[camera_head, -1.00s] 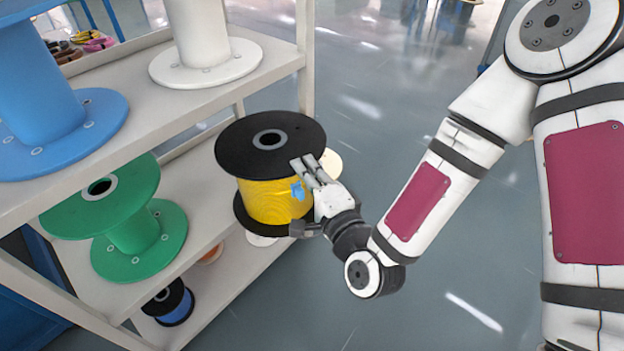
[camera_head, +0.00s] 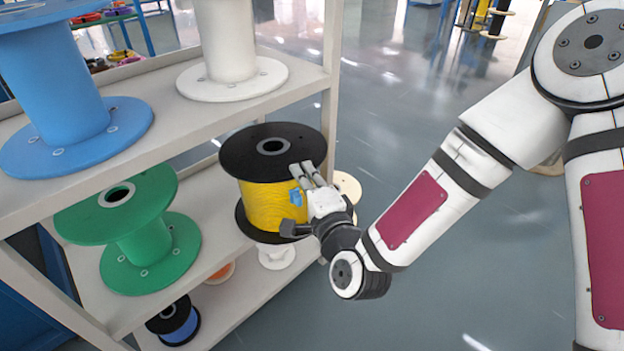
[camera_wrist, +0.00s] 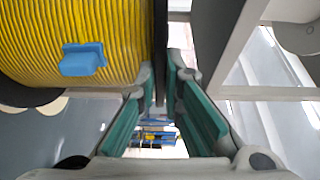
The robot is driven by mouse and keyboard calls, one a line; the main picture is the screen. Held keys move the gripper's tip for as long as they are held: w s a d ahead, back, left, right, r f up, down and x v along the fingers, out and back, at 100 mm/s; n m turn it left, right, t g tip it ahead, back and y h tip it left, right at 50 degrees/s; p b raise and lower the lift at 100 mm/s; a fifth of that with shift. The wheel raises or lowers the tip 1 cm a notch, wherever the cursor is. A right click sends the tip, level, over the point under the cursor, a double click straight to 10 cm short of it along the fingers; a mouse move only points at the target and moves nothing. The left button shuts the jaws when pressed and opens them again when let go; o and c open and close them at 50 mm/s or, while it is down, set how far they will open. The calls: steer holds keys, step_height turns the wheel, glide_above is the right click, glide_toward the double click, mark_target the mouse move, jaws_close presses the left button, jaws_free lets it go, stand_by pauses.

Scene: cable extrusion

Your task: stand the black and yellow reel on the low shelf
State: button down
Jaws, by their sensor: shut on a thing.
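The black and yellow reel (camera_head: 272,203) is upright, with black flanges and yellow cable wound between them. My gripper (camera_head: 302,180) is shut on the reel at its right side, by the upper black flange. In the wrist view the yellow winding (camera_wrist: 85,40) with a blue clip fills the upper left, and the flange edge runs between my fingers (camera_wrist: 168,95). The low shelf (camera_head: 217,240) is the level holding the green reel (camera_head: 143,238). The black and yellow reel appears at its right front edge; whether it touches the shelf I cannot tell.
A blue reel (camera_head: 70,110) and a white reel (camera_head: 228,60) stand on the upper shelf (camera_head: 190,122). A shelf post (camera_head: 332,100) rises just right of the held reel. A black and blue reel (camera_head: 175,322) and a white one (camera_head: 276,255) are lower down.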

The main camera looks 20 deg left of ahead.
mark_target(267, 155)
steer(key=shift+w+a+p, duration=0.3)
steer(key=shift+w+a, duration=0.5)
steer(key=shift+a, duration=1.2)
steer(key=shift+w+a+p, duration=0.3)
steer(key=shift+w+a, duration=0.55)
steer(key=shift+a, duration=1.1)
steer(key=shift+w+a+p, duration=0.3)
steer(key=shift+w+a, duration=0.5)
steer(key=shift+a, duration=1.2)
steer(key=shift+d+f+b, duration=0.1)
steer(key=shift+f+b, duration=1)
steer(key=shift+f, duration=0.05)
steer(key=shift+f+b, duration=0.4)
steer(key=shift+b, duration=0.1)
steer(key=c, duration=1.7)
jaws_free()
steer(key=shift+o, duration=0.2)
steer(key=shift+s+d, duration=0.1)
